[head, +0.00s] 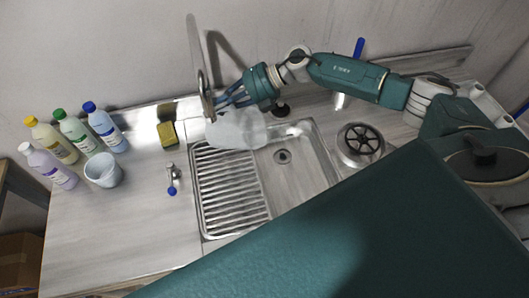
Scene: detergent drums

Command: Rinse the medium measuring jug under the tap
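A clear, whitish jug (237,131), apparently the measuring jug, is tilted over the back of the sink (313,160), across the drainer and basin. My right gripper (222,102) is at its upper edge and appears shut on it; the fingertips and exact grip are partly hidden. A tall grey form, apparently the tap (195,48), rises beside the gripper. Its lower end reaches close to the jug's upper left. I cannot make out any water. My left gripper is not in view.
Several capped bottles (77,132) and a pale cup (103,170) stand at the left. A yellow sponge (167,134) and a small blue-ended metal item (172,180) lie left of the drainer (229,189). A round metal vessel (361,142) stands right of the basin. The front-left counter is clear.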

